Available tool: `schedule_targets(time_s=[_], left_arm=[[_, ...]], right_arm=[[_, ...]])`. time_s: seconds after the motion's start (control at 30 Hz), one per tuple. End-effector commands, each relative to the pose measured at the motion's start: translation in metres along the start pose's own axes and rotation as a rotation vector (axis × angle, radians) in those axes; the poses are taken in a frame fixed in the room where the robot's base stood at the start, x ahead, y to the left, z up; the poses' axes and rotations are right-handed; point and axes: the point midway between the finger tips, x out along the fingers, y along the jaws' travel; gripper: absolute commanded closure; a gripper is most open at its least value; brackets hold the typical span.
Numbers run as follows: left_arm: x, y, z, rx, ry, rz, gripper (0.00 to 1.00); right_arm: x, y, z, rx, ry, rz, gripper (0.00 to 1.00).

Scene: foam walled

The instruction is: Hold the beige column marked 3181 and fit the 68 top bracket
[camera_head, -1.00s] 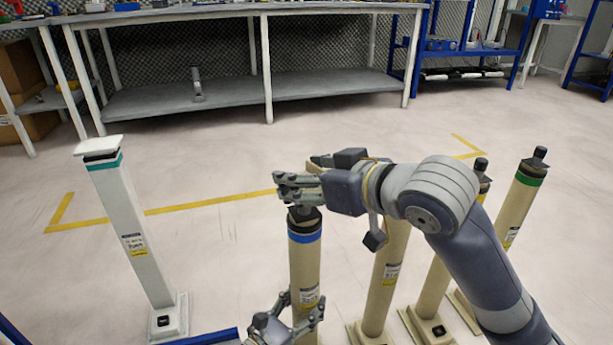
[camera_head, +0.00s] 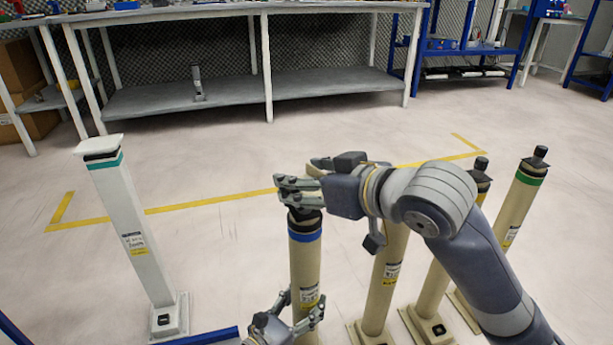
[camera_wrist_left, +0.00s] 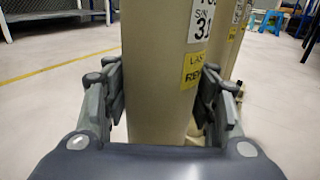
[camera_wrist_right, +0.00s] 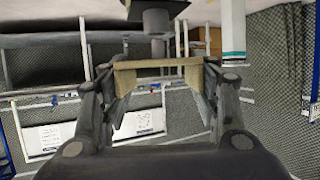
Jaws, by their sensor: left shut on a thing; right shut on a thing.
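The beige column (camera_head: 304,262) with a blue band and dark top stands upright at the lower centre. In the left wrist view the column (camera_wrist_left: 155,75) fills the middle, its label partly showing "31". My left gripper (camera_head: 300,318) is shut around its shaft, one finger on each side (camera_wrist_left: 163,100). My right gripper (camera_head: 297,192) is at the column's top. In the right wrist view it is shut on a flat tan bracket (camera_wrist_right: 158,66), close to the dark peg (camera_wrist_right: 156,22). I cannot tell whether they touch. No 68 mark is visible.
Several more beige columns stand to the right, one with a green band (camera_head: 522,195), partly behind my right arm. A white column (camera_head: 130,225) with a teal band and flat white top stands left. A workbench (camera_head: 235,90) is at the back, with open floor before it.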

Motion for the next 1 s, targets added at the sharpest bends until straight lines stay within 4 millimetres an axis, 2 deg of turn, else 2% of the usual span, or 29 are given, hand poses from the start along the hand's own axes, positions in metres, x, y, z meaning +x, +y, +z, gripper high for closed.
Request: schedule_targets(time_s=[0.93, 0.97, 1.0], left_arm=[[-0.001, -0.001, -0.001, 0.000, 0.002, -0.001, 1.00], [-0.001, -0.001, -0.001, 0.000, 0.002, -0.001, 1.00], [-0.001, -0.001, -0.001, 0.000, 0.002, -0.001, 1.00]], right_arm=[[0.009, 0.000, 0.022, 0.000, 0.001, 0.000, 0.71], [0.009, 0.000, 0.021, -0.001, 0.002, 0.000, 0.39], [0.009, 0.000, 0.021, -0.001, 0.002, 0.000, 0.30]])
